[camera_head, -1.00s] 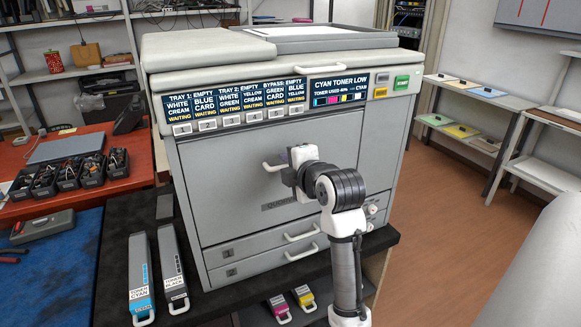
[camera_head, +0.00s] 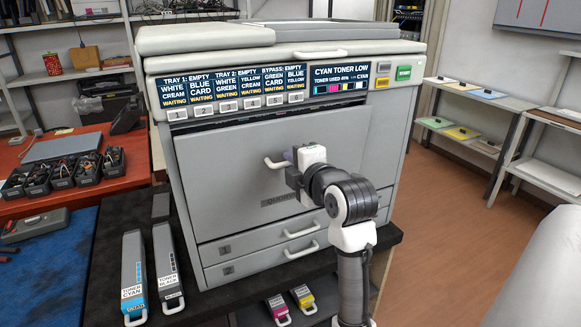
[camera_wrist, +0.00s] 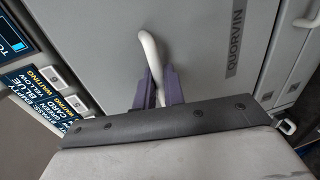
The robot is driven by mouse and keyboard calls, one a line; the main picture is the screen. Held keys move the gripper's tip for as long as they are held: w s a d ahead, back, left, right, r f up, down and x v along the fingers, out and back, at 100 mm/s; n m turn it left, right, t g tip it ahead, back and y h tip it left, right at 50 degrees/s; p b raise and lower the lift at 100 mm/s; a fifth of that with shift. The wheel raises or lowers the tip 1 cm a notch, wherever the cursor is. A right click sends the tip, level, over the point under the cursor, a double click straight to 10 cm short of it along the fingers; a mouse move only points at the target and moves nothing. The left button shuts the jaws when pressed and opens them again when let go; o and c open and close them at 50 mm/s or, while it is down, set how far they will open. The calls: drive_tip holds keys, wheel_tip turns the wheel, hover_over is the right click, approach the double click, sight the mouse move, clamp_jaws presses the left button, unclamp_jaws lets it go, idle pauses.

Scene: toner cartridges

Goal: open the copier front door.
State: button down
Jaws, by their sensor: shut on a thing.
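The grey copier front door (camera_head: 235,176) is tilted slightly outward at its top, with a dark gap (camera_head: 285,119) along its upper edge. Its white handle (camera_head: 276,163) sticks out near the middle of the door. My gripper (camera_head: 296,158) is at the handle; in the wrist view its two purple fingers (camera_wrist: 161,88) are closed around the handle bar (camera_wrist: 150,52). In the head view my own wrist hides the fingertips and the right end of the handle. The copier (camera_head: 405,133) stands on a dark table.
Two paper drawers with white handles (camera_head: 301,251) lie below the door. A cyan toner (camera_head: 134,270) and a black toner (camera_head: 167,262) lie on the table at left. Magenta (camera_head: 277,305) and yellow (camera_head: 303,294) cartridges sit lower in front. Floor at right is clear.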

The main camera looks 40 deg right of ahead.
drive_tip(key=shift+a+f, duration=0.1)
drive_tip(key=shift+f, duration=0.15)
drive_tip(key=b, duration=0.1)
drive_tip(key=s+b, duration=0.1)
drive_tip(key=s+t+b, duration=0.1)
drive_tip(key=b, duration=0.1)
drive_tip(key=shift+a+f, duration=0.25)
drive_tip(key=shift+f, duration=0.05)
